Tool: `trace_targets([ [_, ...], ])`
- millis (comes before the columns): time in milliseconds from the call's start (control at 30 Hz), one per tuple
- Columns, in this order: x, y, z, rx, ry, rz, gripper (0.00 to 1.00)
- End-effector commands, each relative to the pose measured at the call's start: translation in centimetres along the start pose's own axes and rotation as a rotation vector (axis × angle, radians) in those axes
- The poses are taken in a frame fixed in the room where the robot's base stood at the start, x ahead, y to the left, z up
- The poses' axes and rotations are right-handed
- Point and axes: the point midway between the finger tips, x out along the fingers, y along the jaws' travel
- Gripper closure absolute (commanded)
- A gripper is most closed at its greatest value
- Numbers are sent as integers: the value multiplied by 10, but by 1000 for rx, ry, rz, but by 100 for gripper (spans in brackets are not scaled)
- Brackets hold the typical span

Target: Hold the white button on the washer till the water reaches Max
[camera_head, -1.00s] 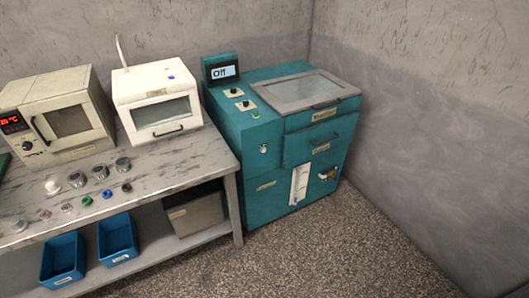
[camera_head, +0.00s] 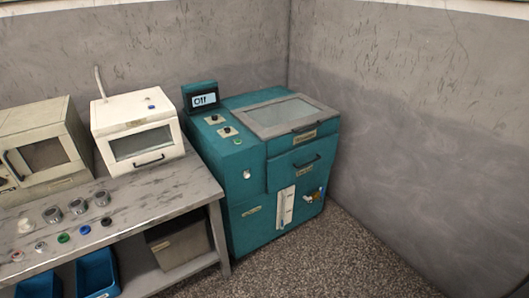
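The teal washer (camera_head: 240,217) stands on the floor in the corner, to the right of the bench. A small round white button (camera_head: 247,175) is on its upper front face, left of the drawer. A white vertical level gauge (camera_head: 285,208) is low on the front; the water level in it is too small to read. The display (camera_head: 203,100) on top at the back left reads "Off". The lid (camera_head: 289,116) with a glass pane is closed. My gripper is not in view.
The bench (camera_head: 185,188) on the left holds a white cabinet (camera_head: 137,135), a beige oven (camera_head: 45,150) and several small parts. A grey box (camera_head: 180,241) and blue bins (camera_head: 97,272) are below. Bare floor (camera_head: 325,262) lies before the washer; walls close the back and right.

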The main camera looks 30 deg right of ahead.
Motion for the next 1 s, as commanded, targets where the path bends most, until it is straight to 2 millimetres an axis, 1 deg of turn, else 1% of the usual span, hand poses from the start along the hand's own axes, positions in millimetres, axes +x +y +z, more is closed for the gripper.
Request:
trace_targets([
  [33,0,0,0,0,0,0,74],
  [133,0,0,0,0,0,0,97],
  [167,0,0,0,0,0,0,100],
  [1000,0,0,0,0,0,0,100],
])
